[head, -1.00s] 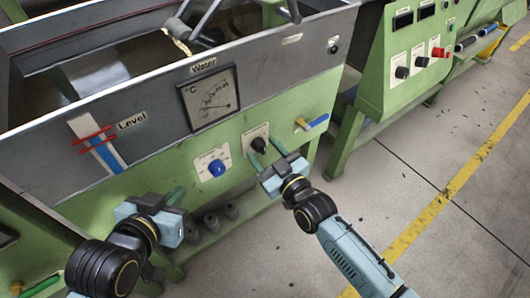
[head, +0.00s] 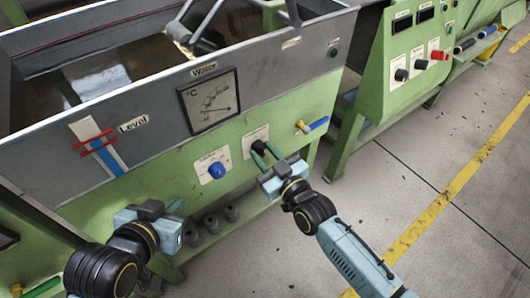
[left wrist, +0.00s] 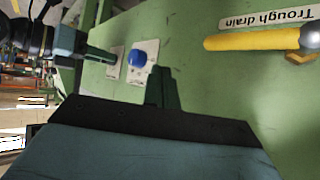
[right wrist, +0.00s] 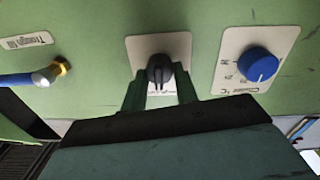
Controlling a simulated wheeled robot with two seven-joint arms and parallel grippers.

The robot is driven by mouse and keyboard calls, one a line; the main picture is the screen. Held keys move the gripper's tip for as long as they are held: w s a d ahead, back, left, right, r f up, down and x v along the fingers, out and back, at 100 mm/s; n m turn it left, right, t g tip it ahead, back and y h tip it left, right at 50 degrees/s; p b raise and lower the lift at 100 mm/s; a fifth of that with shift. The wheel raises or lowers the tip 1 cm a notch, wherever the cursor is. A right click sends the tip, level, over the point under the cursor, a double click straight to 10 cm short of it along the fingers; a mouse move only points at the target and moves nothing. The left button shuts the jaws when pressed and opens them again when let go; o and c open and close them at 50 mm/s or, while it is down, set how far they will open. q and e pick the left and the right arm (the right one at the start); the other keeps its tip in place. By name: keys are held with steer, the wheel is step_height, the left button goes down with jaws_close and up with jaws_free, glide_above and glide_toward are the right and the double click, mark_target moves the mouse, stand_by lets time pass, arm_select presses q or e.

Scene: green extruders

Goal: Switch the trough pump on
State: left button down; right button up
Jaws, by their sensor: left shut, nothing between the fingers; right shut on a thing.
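A black rotary knob (right wrist: 159,70) sits on a white plate (right wrist: 178,45) on the green front panel; its label is mostly hidden by my fingers. The knob also shows in the head view (head: 258,147), partly covered. My right gripper (right wrist: 160,92) is shut on the knob, one finger on each side of it. It also shows in the head view (head: 264,155). My left gripper (head: 175,205) is shut and empty in front of the panel, lower left; its closed fingers show in the left wrist view (left wrist: 158,85).
A blue dial (head: 216,170) on a white plate is left of the knob. A yellow valve with a blue handle (head: 315,124) is to the right. The "Water" gauge (head: 209,100) and "Level" strip (head: 103,150) are on the grey trough wall (head: 155,110). Floor at right is free.

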steer(key=m+p, duration=0.3)
steer(key=m, duration=0.3)
steer(key=shift+d, duration=0.1)
steer(key=m, duration=0.2)
steer(key=shift+m, duration=0.3)
arm_select(q)
steer(key=s+a+f+g+y, duration=0.2)
steer(key=s+a+f+g, duration=0.2)
steer(key=s+f+g, duration=0.3)
steer(key=shift+s+a+n, duration=0.3)
steer(key=shift+s, duration=0.9)
arm_select(e)
steer(key=shift+m+g, duration=0.3)
steer(key=shift+m, duration=0.8)
steer(key=o, duration=1)
steer(key=shift+c, duration=0.2)
